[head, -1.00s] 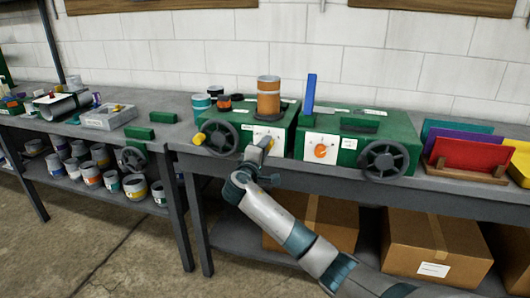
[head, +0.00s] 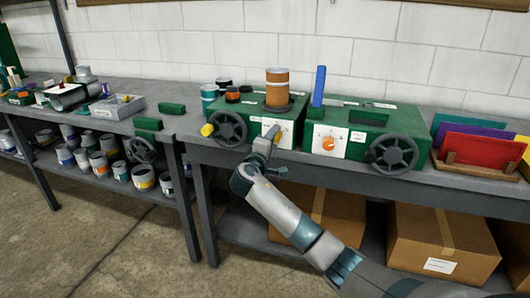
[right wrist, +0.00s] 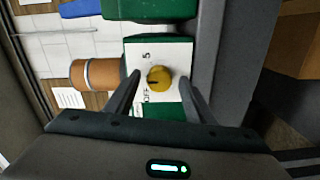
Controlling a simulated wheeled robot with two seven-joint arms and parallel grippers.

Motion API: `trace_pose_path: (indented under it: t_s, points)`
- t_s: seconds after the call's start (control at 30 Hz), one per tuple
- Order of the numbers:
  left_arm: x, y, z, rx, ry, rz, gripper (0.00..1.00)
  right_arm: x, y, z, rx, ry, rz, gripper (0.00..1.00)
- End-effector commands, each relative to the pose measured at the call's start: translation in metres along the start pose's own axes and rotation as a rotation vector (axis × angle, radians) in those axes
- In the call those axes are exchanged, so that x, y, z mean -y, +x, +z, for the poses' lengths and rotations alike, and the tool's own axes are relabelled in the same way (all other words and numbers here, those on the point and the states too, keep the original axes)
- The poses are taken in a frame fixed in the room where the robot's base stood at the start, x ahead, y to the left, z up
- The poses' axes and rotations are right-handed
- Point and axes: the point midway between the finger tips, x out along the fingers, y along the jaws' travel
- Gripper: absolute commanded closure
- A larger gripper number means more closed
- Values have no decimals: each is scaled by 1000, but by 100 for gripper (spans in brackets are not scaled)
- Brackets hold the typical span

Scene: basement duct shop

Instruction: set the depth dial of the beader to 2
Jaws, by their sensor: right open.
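Two green machines stand side by side on the bench; I cannot read which is named the beader. The left machine (head: 243,106) carries a copper-coloured cylinder and has a white dial plate (head: 285,127) on its front. My right gripper (head: 266,140) is at this plate and hides its knob in the head view. In the right wrist view the yellow knob (right wrist: 159,78) sits between my open fingers, apart from them, with "5" above and "OFF" below. Its pointer setting is hard to read. The right machine (head: 350,119) has an orange knob (head: 328,144). My left gripper is out of view.
A black handwheel (head: 228,129) is left of the dial, another (head: 393,153) on the right machine. A blue upright bar (head: 319,86) and a rack of coloured sheets (head: 474,160) are farther right. Cardboard boxes (head: 440,240) stand below the bench.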

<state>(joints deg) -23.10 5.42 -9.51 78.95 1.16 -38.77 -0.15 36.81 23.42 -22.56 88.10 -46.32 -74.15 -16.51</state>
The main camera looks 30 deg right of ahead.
Motion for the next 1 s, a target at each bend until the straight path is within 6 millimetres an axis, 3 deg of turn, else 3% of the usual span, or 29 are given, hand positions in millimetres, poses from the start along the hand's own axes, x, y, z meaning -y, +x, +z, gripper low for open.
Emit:
trace_pose_path:
  t_s: [0.27, 0.73, 1.0]
  points:
    - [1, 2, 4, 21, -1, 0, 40, 2, -28, 0, -3, 2, -2, 51]
    - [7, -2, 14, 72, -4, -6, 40, 3, -121, 0, -3, 3, -4, 51]
    - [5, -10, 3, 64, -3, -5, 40, 2, -160, 0, 0, 1, -3, 51]
